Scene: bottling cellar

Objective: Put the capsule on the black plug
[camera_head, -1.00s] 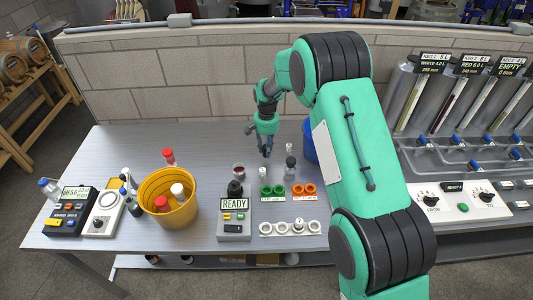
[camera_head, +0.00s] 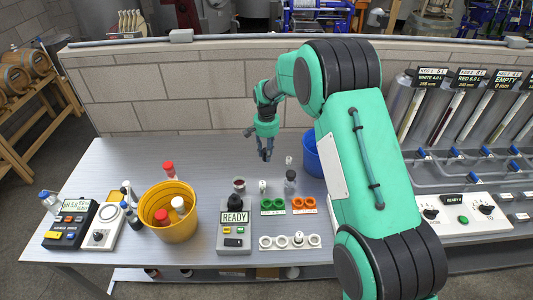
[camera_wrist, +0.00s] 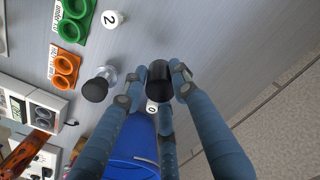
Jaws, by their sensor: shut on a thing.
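My gripper (camera_head: 264,155) hangs above the back of the table, left of the blue bucket. In the wrist view its fingers (camera_wrist: 157,80) are shut around a dark cylinder, apparently the capsule (camera_wrist: 159,90). The capsule is too small to make out in the head view. A small clear bottle with a black top, apparently the black plug (camera_wrist: 95,90), stands apart from the fingers, to their left in the wrist view. In the head view this black plug (camera_head: 290,175) stands in front of and right of my gripper.
A blue bucket (camera_head: 312,155) is close by the gripper. Orange (camera_head: 304,204) and green (camera_head: 272,205) holders, a white ring rack (camera_head: 270,242) and a READY device (camera_head: 235,232) stand in front. Numbered white pieces (camera_wrist: 112,19) stand near the plug. A yellow bucket (camera_head: 160,230) is left.

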